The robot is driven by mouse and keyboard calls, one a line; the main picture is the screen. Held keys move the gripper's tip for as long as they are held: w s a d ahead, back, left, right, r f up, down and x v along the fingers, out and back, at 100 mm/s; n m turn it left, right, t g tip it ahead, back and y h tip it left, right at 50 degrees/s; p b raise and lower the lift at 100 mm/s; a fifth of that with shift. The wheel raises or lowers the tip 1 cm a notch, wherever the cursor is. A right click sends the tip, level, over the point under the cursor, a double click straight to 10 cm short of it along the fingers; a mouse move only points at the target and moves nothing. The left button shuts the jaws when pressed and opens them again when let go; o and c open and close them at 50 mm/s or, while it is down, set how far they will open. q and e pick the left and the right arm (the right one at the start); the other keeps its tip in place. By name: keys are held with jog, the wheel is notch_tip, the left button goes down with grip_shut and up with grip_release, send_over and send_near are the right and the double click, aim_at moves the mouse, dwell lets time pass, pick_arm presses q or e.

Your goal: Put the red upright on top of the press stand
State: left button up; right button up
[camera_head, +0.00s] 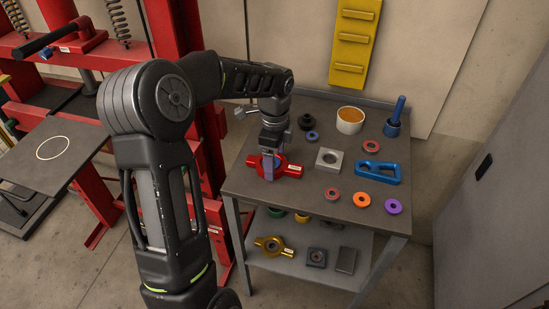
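The red upright (291,169), a ring-like part with two side lugs and a pale label, lies on the grey workbench top. My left gripper (269,169) points down at its centre and overlaps it. The gripper hides part of the upright, and I cannot tell whether the fingers are closed on it. At the left is a grey plate (80,146) with a pale ring (53,148) marked on it, beside the red press frame (97,190). I take this plate to be the press stand's top. My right gripper is not in view.
The grey workbench (312,195) also holds a square grey block (328,159), a blue bracket (379,172), a white cup (350,120), a blue pestle-like tool (396,115) and several coloured rings. Its lower shelf holds a yellow lugged part (271,246). The ringed plate is bare.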

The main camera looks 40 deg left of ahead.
pick_arm(q)
jog(key=shift+f, duration=0.15)
jog(key=o, duration=1.9)
notch_tip(320, 180, up, 12)
jog(key=shift+r, duration=0.2)
